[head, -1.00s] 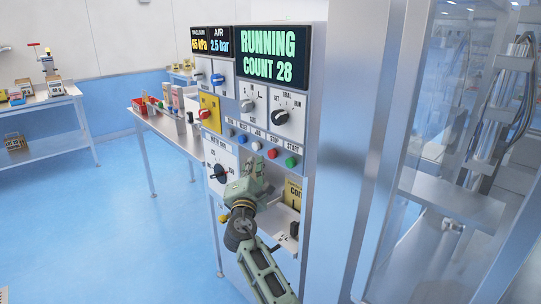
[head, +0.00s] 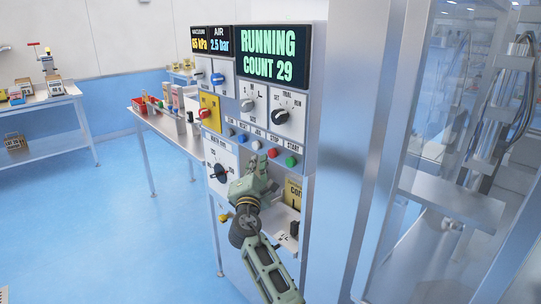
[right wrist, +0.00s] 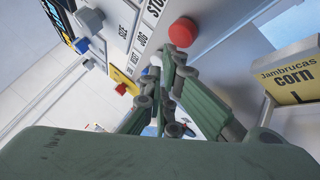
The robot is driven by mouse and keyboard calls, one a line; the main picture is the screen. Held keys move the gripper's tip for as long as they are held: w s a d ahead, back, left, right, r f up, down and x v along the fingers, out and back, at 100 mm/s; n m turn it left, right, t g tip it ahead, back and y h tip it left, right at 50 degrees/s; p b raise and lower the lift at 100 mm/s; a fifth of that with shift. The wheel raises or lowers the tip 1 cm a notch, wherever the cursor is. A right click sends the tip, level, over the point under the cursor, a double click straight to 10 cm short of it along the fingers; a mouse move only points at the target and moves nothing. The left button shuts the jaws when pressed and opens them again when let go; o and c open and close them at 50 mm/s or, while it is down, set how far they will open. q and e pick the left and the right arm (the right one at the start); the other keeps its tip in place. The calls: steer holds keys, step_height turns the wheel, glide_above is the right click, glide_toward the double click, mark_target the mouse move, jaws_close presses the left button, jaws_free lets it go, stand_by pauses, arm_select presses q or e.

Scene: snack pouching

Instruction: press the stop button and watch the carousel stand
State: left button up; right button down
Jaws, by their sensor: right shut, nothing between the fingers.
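The red stop button (head: 272,153) sits in the button row on the machine's front panel, left of the green start button (head: 291,161). In the right wrist view the red stop button (right wrist: 183,32) shows large, just beyond the fingertips. My right gripper (head: 261,160) is shut and empty, its tips just below and left of the stop button; whether they touch it I cannot tell. In the right wrist view its fingers (right wrist: 168,58) point up toward the button. The display (head: 270,56) reads RUNNING, COUNT 29. I cannot make out the carousel clearly. My left gripper is out of view.
Knobs and a yellow panel with a red switch (head: 204,113) lie left of and above the buttons. A yellow corn pouch (right wrist: 291,73) is close by at right in the wrist view. A glass door (head: 420,150) stands at right. Open blue floor lies left.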

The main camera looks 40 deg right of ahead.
steer(key=shift+d, duration=0.1)
stand_by(0.6)
steer(key=shift+d, duration=0.9)
stand_by(0.8)
steer(key=shift+a, duration=0.95)
steer(key=a, duration=0.5)
steer(key=shift+s+b, duration=0.25)
steer(key=shift+b, duration=0.1)
stand_by(0.5)
